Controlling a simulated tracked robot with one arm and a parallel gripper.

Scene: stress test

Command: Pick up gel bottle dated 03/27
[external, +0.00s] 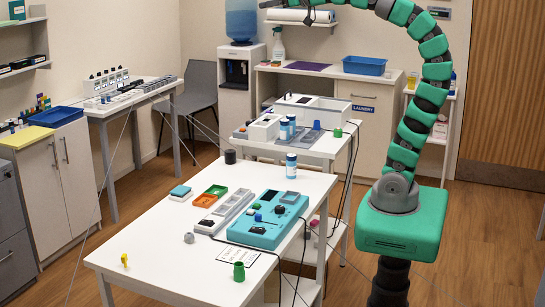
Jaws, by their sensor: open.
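Several small bottles with blue caps and pale labels are in the external view. One bottle (291,165) stands upright at the back edge of the front white table. Two more, a left bottle (284,131) and a right bottle (292,123), stand close together on the table behind. The dates on the labels are too small to read, so I cannot tell which is 03/27. My gripper (308,14) is at the top edge, partly cut off, high above and apart from the bottles. It is open, with nothing seen in it.
A grey-white device (312,108) sits on the back table. Thin cables hang by the tables. The front table's near left is mostly clear.

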